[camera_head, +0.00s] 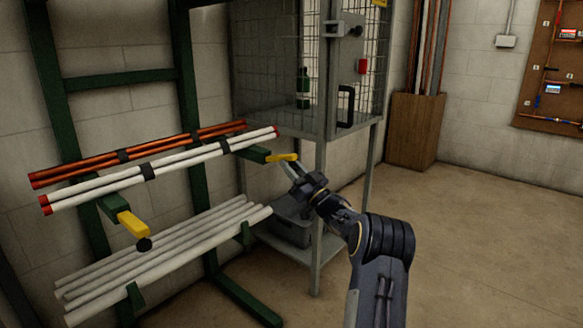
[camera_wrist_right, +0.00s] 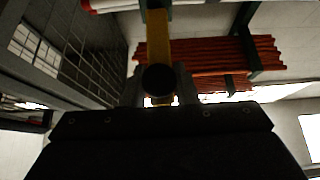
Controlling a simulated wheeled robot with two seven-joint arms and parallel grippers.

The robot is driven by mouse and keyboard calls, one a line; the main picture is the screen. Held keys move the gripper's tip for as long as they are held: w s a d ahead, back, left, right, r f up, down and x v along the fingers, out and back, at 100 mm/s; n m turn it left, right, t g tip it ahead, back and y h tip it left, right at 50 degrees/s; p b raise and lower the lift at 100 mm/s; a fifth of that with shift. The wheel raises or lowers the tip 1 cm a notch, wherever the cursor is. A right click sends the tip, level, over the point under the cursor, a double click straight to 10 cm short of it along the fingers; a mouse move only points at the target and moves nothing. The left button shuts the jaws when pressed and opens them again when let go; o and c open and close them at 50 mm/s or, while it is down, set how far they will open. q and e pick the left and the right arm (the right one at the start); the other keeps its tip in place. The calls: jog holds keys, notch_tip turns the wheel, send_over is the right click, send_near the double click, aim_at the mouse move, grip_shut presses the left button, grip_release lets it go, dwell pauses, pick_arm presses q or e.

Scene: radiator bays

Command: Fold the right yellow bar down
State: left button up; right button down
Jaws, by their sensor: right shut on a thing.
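The right yellow bar (camera_head: 282,157) is at the front end of the right green rack arm (camera_head: 252,153). It points out to the right, about level in the head view. My right gripper (camera_head: 291,168) is at its outer end and shut on it. In the right wrist view the yellow bar (camera_wrist_right: 158,52) runs up from between the fingers of my right gripper (camera_wrist_right: 160,95), with its round black knob (camera_wrist_right: 159,78) between them. The left yellow bar (camera_head: 131,223), with a black knob, sticks out from the left rack arm. My left gripper is out of view.
White pipes with red ends (camera_head: 165,168) and orange pipes (camera_head: 140,152) lie across the rack arms. Bare white pipes (camera_head: 165,265) lie lower down. A wire cage cabinet (camera_head: 317,190) stands close behind my right gripper. The floor at right is clear.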

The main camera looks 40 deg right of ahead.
jog(key=shift+f, duration=0.15)
jog(key=c, duration=1.1)
grip_release()
jog(key=shift+c, duration=0.2)
jog(key=p+v, duration=0.1)
jog(key=v, duration=0.6)
jog(key=shift+s+p, duration=0.3)
jog(key=shift+s, duration=0.05)
jog(key=shift+f, duration=0.1)
